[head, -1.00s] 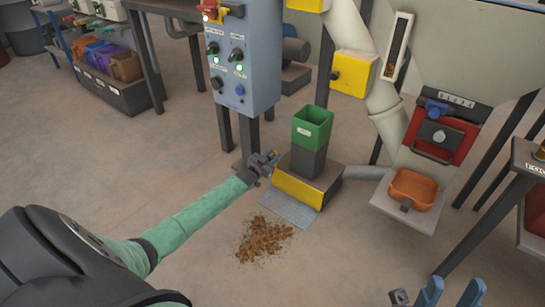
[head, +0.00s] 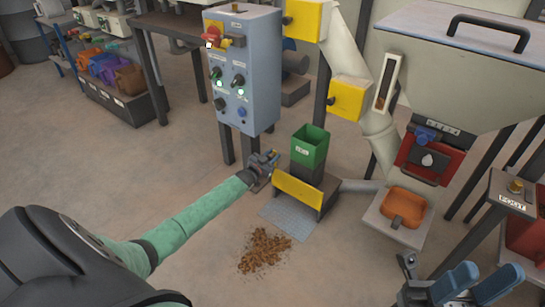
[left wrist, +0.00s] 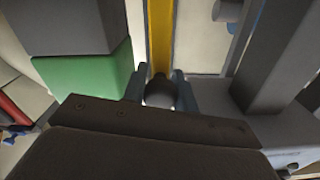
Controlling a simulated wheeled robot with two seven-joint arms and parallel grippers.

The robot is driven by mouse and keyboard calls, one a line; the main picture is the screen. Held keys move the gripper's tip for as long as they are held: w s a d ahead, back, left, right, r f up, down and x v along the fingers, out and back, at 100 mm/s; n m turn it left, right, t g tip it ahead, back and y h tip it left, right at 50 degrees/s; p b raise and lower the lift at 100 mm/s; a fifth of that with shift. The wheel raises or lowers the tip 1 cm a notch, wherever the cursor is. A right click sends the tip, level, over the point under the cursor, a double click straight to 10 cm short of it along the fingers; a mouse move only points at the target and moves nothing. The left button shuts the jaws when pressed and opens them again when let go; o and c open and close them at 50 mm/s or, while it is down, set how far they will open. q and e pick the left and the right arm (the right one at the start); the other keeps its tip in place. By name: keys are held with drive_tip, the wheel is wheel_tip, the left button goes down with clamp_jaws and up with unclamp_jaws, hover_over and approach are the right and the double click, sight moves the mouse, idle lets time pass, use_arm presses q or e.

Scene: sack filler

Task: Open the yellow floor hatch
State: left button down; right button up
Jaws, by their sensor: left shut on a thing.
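The yellow floor hatch (head: 299,192) is a flat yellow flap on the front of a low dark box beneath the green bin. It stands raised at a tilt, and a dark gap shows below its lower edge. My left gripper (head: 265,163) is at the flap's upper left end. In the left wrist view its fingers (left wrist: 160,90) are shut on a dark round knob (left wrist: 160,92), with a yellow strip (left wrist: 160,35) running away behind it. My right gripper (head: 408,262) is low at the right, apart from the hatch; its jaws are unclear.
The green bin (head: 310,147) stands just behind the hatch. A grey floor grate (head: 288,216) and a spilled brown pile (head: 265,250) lie in front. The blue control cabinet (head: 243,75) stands behind my left gripper. An orange tray (head: 403,207) is at the right.

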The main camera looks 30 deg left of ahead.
use_arm(q)
drive_tip(key=shift+r, duration=0.1)
drive_tip(key=c, duration=1.1)
unclamp_jaws()
drive_tip(key=shift+s, duration=0.1)
drive_tip(key=s+p, duration=0.2)
drive_tip(key=s, duration=0.5)
drive_tip(key=shift+s+a, duration=0.3)
drive_tip(key=shift+s, duration=0.05)
